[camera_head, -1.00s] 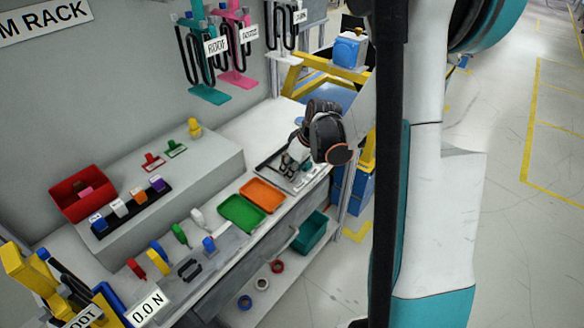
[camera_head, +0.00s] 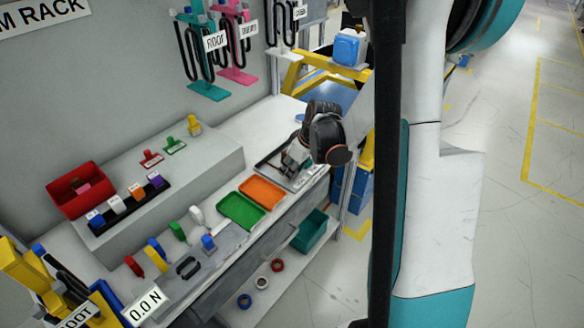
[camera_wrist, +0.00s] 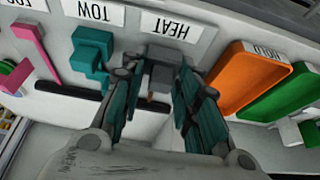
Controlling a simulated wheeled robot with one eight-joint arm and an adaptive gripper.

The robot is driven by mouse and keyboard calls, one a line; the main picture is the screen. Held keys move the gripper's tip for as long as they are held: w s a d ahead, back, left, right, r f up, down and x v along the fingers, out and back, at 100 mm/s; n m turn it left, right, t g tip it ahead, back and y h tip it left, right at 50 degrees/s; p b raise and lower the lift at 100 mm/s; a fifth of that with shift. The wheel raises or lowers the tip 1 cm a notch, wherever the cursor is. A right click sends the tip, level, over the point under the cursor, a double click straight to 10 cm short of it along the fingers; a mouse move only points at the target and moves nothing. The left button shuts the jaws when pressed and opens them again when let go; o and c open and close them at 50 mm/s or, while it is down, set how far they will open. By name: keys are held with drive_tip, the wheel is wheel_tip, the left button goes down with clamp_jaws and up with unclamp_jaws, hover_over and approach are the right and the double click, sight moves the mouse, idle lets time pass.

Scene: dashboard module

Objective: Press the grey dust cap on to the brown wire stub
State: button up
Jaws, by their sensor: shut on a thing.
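My gripper (camera_wrist: 154,80) is shut on a small grey block in the wrist view, which I take to be the grey dust cap (camera_wrist: 162,77). It sits between the teal-lined fingers, just below the "HEAT" label (camera_wrist: 170,26). A tiny brownish spot shows at the block's lower edge; I cannot tell whether it is the wire stub. In the head view my gripper (camera_head: 291,160) is low over the grey tray at the bench's far end, and the cap cannot be made out there. I cannot make out the brown wire stub for sure in either view.
In the wrist view a teal piece (camera_wrist: 92,52) and a pink piece (camera_wrist: 32,42) stand left of my fingers. An orange tray (camera_head: 262,192) and a green tray (camera_head: 241,210) lie close by. A raised grey step carries a red bin (camera_head: 76,190).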

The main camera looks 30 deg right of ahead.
drive_tip(key=o, duration=0.8)
drive_tip(key=v, duration=1.2)
drive_tip(key=shift+w, duration=0.1)
drive_tip(key=shift+c, duration=0.4)
